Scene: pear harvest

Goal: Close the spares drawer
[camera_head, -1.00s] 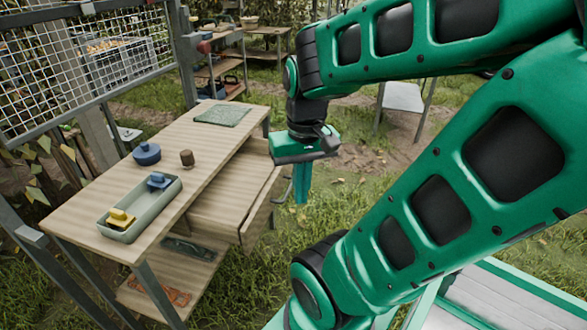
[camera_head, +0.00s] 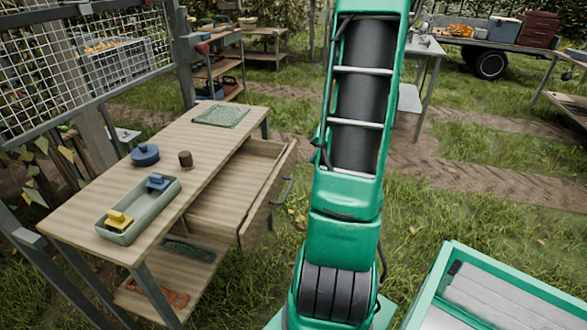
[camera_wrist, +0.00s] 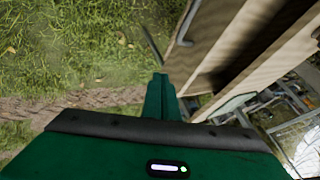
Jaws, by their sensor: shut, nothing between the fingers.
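The spares drawer (camera_head: 232,190) is pulled out from the right side of the wooden workbench (camera_head: 205,130). Its inside shows bare wood, with no contents visible. A grey handle (camera_head: 282,190) is on its front panel. In the wrist view, wooden panels of the drawer and bench (camera_wrist: 225,25) lie beyond and to the right of my gripper (camera_wrist: 159,78). My green fingers are shut together with nothing between them, apart from the wood as far as I can tell. In the head view my gripper is not visible; only my raised arm shows, right of the drawer.
On the bench top are a green-grey tray (camera_head: 128,232) with a yellow and a blue item, a blue lidded pot (camera_head: 145,154), a brown cup (camera_head: 186,159) and a green mat (camera_head: 221,117). A lower shelf (camera_head: 190,270) holds tools. Grass right of the drawer is open.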

